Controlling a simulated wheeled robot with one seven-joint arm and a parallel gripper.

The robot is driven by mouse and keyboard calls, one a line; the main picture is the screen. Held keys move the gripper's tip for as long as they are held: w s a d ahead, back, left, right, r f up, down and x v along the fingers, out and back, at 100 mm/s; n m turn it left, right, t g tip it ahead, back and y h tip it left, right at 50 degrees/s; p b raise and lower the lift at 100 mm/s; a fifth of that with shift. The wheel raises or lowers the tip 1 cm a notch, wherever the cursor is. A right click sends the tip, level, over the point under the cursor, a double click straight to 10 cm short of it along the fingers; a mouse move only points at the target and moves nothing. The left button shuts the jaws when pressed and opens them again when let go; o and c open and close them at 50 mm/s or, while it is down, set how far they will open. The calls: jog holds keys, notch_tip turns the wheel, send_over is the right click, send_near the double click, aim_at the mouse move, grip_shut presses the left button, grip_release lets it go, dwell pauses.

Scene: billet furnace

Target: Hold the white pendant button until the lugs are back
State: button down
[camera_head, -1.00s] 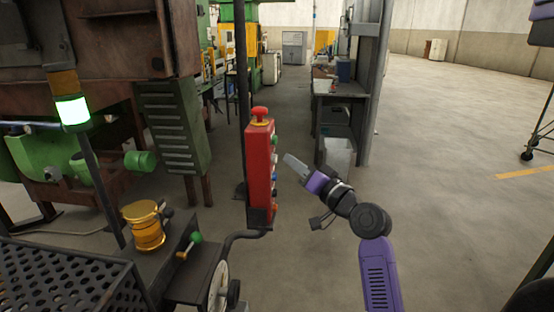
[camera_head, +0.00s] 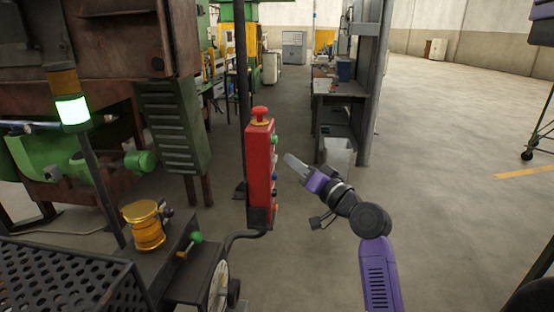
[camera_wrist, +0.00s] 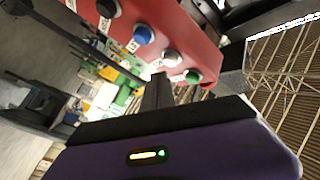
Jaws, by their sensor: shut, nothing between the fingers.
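The red pendant (camera_head: 260,172) hangs upright in the middle of the head view, with a red mushroom knob on top and a column of buttons on its right face. In the wrist view the white button (camera_wrist: 171,58) sits between the blue button (camera_wrist: 143,35) and the green button (camera_wrist: 192,76). My gripper (camera_head: 288,157) is shut and empty, its tips pointing at the button face from the right. In the wrist view the dark fingers (camera_wrist: 158,88) end just below the white button. I cannot tell whether they touch it. I cannot make out the lugs clearly.
A lit greenish-white lamp (camera_head: 73,111) stands on a post at the left, near green machine parts (camera_head: 140,162). A brass-coloured pot (camera_head: 146,225) and a green-knobbed lever (camera_head: 195,238) are in front of the pendant.

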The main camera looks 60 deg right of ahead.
jog(key=shift+w+a, duration=0.1)
jog(key=shift+w, duration=0.05)
dwell(0.6)
jog(key=shift+w, duration=0.25)
jog(key=shift+w+a, duration=0.3)
jog(key=shift+w, duration=0.2)
dwell(6.5)
